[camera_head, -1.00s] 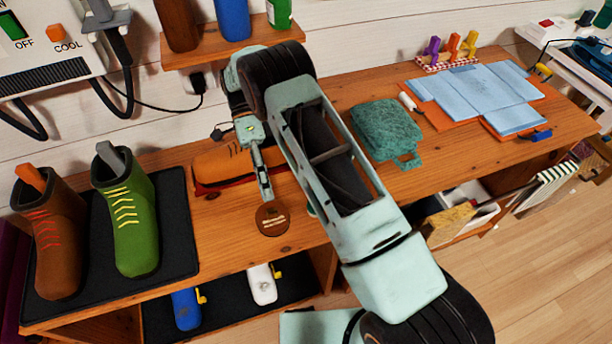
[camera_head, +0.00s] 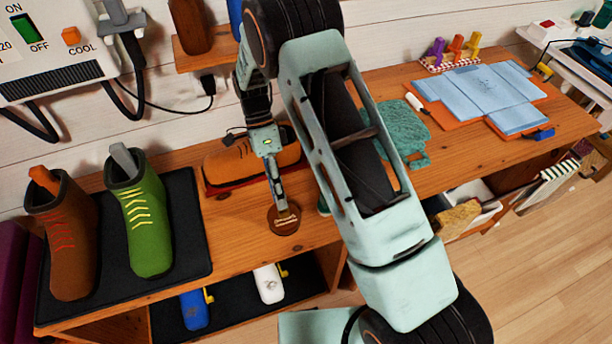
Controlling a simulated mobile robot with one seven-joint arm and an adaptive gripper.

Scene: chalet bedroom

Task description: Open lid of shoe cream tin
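The shoe cream tin (camera_head: 285,226) is a small round brown tin with pale lettering on its lid. It lies flat on the wooden bench near the front edge, and its lid appears to be on. My gripper (camera_head: 281,206) points down, with its tips over the far part of the tin's top. The fingers show edge-on, so I cannot tell their opening or whether they touch the lid.
Brown (camera_head: 66,240) and green (camera_head: 147,225) boots stand on a black mat at left. A teal cloth (camera_head: 398,125) is partly behind my arm. Blue sheets (camera_head: 487,92) lie at right.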

